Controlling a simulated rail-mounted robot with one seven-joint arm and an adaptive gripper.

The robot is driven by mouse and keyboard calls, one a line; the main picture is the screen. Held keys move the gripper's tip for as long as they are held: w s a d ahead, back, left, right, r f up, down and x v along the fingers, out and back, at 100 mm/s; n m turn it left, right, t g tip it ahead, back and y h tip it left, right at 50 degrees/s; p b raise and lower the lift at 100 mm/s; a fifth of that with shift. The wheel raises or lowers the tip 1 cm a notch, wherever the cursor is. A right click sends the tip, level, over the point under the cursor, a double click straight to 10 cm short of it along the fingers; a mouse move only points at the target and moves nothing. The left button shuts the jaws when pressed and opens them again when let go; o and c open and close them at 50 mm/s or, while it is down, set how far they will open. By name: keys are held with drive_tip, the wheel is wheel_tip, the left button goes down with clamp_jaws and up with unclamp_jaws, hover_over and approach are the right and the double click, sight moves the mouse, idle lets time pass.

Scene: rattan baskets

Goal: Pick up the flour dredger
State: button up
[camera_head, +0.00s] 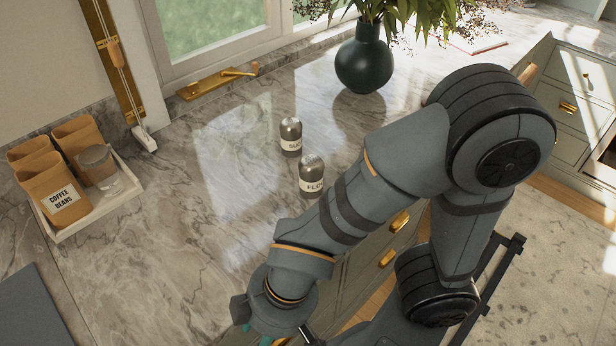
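The flour dredger (311,176) is a small shaker with a dark metal domed top and a pale label reading "FLO", the rest of the word hidden behind my arm. It stands upright on the marble counter (190,240), near the counter's front edge. My gripper (256,328) is at the bottom edge of the picture, below and left of the flour dredger and apart from it. Only part of the gripper shows, and its fingertips are cut off or hidden, so its opening cannot be made out.
A similar shaker labelled "SUG" (291,138) stands just behind the flour dredger. A dark green vase (364,62) with leafy stems is at the back. A white tray (118,199) with coffee bags and a glass jar is at left. The counter between is clear.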

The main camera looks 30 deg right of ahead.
drive_tip(key=shift+o, duration=1.3)
drive_tip(key=o, duration=0.5)
drive_tip(key=shift+o, duration=0.2)
